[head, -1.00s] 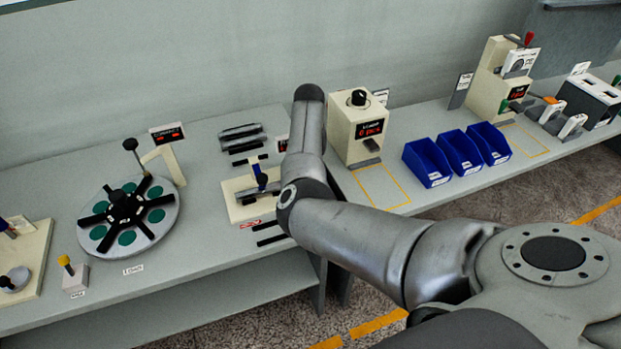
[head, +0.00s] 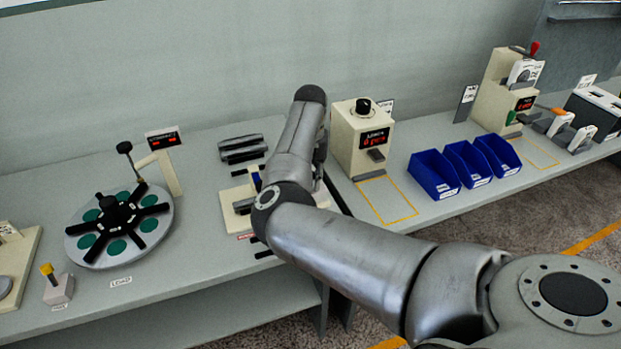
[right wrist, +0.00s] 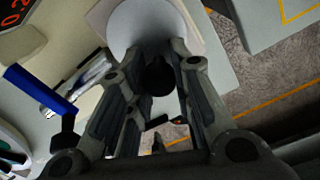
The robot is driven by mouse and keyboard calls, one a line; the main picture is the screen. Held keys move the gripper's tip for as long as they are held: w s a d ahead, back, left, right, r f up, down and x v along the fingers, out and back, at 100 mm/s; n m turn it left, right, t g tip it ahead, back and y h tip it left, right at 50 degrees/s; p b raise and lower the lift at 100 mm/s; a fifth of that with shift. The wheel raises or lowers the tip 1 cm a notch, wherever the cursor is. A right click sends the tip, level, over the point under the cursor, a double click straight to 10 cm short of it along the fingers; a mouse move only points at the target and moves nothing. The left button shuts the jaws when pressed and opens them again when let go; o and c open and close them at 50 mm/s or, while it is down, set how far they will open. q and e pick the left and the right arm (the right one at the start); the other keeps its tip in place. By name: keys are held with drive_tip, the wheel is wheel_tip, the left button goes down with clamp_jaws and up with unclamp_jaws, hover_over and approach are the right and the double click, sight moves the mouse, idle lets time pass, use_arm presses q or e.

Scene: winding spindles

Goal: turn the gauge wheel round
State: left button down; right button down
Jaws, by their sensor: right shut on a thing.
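The gauge wheel, a pale round disc (right wrist: 135,22), shows at the top of the right wrist view. A dark knob (right wrist: 158,78) stands out from it between my fingers. My right gripper (right wrist: 155,65) is shut on this knob. A blue-handled part (right wrist: 42,90) lies left of my fingers, and part of a red-digit display (right wrist: 14,14) shows in the corner. In the head view my right arm hides the wheel and most of the gripper; the cream fixture (head: 230,197) shows beside the arm. My left gripper is not in view.
A turntable (head: 72,228) with dark spokes and green discs stands left. A cream box with a knob (head: 350,150) and several blue bins (head: 435,172) stand right of my arm. The bench front edge runs below the arm.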

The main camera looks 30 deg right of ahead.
drive_tip(key=shift+w+d+r, duration=0.1)
drive_tip(key=shift+w+r, duration=0.05)
drive_tip(key=shift+r, duration=0.1)
drive_tip(key=c, duration=1.6)
unclamp_jaws()
drive_tip(key=o, duration=0.3)
drive_tip(key=shift+f, duration=0.15)
drive_tip(key=shift+o, duration=0.2)
wheel_tip(320, 180, up, 12)
